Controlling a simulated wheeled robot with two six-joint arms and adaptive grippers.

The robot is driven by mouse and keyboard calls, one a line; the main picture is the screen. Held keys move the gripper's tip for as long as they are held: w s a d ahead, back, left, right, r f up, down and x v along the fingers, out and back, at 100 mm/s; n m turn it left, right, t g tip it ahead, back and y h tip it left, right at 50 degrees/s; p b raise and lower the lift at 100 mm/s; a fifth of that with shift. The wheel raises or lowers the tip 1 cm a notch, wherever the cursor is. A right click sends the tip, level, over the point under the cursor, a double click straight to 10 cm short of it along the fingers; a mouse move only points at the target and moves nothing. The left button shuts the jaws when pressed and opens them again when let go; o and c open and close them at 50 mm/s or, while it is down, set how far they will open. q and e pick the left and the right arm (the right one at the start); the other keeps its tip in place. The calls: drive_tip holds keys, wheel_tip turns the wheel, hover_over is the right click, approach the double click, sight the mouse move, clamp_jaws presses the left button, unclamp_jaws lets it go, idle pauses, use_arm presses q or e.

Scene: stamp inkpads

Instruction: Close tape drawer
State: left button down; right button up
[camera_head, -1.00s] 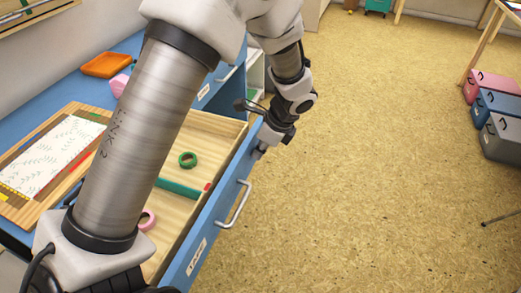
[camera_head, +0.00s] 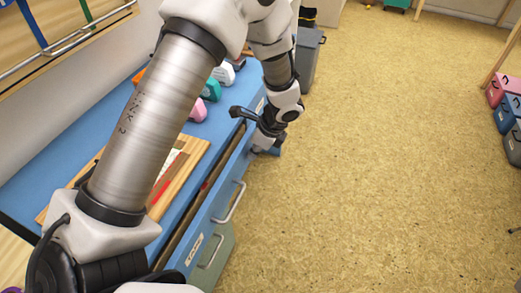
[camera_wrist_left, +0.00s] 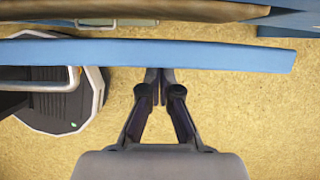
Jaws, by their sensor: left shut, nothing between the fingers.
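The blue tape drawer (camera_head: 218,222) is on the desk's right side in the head view, nearly in, with a narrow dark gap behind its front. Its metal handle (camera_head: 231,203) and white label (camera_head: 194,249) face the floor. My left gripper (camera_head: 262,147) is at the far end of the drawer front, outside it. In the left wrist view the gripper (camera_wrist_left: 160,75) is shut and empty, its fingertips at the blue front's edge (camera_wrist_left: 200,54). I cannot tell whether they touch it. The drawer's contents are hidden. My right gripper is not in view.
The blue desk top (camera_head: 60,160) holds a wooden board (camera_head: 187,150) and several coloured items, partly behind my left arm. A grey bin (camera_head: 308,55) stands beyond the desk. Coloured boxes (camera_head: 510,110) stand far right. The floor (camera_head: 380,170) between is clear.

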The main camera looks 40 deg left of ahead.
sight(241, 142)
use_arm(q)
drive_tip(key=a, duration=0.2)
drive_tip(key=s+a, duration=0.1)
drive_tip(key=a, duration=0.1)
drive_tip(key=shift+a, duration=0.15)
drive_tip(key=shift+a+r, duration=0.1)
drive_tip(key=shift+a, duration=0.05)
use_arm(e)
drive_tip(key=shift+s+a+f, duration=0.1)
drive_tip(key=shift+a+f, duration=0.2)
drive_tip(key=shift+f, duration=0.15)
use_arm(q)
drive_tip(key=shift+r, duration=0.1)
